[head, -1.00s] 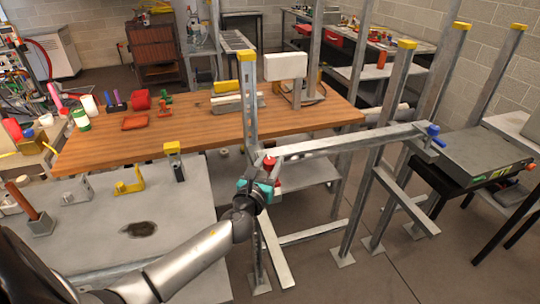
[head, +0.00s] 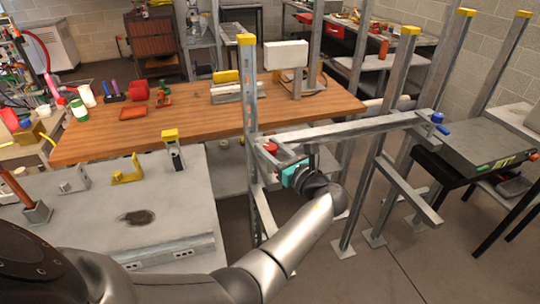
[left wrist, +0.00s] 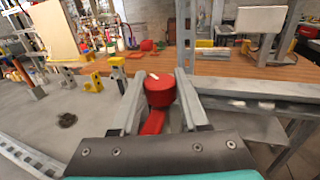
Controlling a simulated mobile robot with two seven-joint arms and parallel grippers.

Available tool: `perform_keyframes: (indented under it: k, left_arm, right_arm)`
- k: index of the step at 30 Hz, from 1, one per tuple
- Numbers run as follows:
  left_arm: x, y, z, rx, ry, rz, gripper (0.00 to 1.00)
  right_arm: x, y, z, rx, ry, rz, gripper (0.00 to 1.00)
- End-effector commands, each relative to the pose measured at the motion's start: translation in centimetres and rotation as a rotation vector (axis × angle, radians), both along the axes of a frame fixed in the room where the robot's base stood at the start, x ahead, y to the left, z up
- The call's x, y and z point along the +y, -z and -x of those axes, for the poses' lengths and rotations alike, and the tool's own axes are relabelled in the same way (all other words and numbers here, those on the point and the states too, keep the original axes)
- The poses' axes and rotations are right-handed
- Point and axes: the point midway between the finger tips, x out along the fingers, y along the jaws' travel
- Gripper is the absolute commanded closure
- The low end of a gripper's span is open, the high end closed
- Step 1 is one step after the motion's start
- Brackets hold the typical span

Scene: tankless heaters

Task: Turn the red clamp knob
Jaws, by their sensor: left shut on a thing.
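The red clamp knob (head: 270,147) sits on the metal frame, where the upright post meets the horizontal beam. My left gripper (head: 279,157), with a teal body, reaches it from the lower right in the head view. In the left wrist view, the knob's round red head (left wrist: 160,91) lies between the two grey fingers of the left gripper (left wrist: 160,84), and a red arm runs back from it towards the palm. The gripper is shut on the knob. The fingers partly hide its sides. My right gripper is not in view.
The horizontal beam (head: 345,132) runs right to a blue clamp knob (head: 437,118). A wooden table (head: 200,115) with tools stands behind the frame. A grey workbench (head: 180,215) with yellow-tipped brackets is at the left. Other metal posts (head: 395,125) stand to the right.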

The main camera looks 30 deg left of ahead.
Motion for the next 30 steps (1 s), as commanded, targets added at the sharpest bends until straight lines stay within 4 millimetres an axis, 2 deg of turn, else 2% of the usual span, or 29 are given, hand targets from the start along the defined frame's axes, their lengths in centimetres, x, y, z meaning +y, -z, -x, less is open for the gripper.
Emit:
perform_keyframes:
  k: [1, 3, 12, 18, 30]
  left_arm:
    - [-0.1, 0.4, -0.2, -0.003, -0.038, 0.0, 1.0]
    - [-0.1, 0.3, -0.2, -0.004, -0.092, 0.001, 1.0]
    - [0.0, 0.2, -0.1, -0.002, -0.249, -0.002, 1.0]
    - [0.1, 0.1, 0.0, -0.002, -0.299, -0.001, 1.0]
    - [0.1, -0.1, 0.0, -0.002, -0.313, -0.001, 1.0]
  right_arm:
    - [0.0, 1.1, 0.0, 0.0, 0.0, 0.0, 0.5]
    - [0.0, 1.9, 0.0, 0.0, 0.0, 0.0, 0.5]
    - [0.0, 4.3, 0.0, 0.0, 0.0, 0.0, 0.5]
    - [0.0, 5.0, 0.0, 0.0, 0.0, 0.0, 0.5]
    - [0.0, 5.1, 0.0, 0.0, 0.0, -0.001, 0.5]
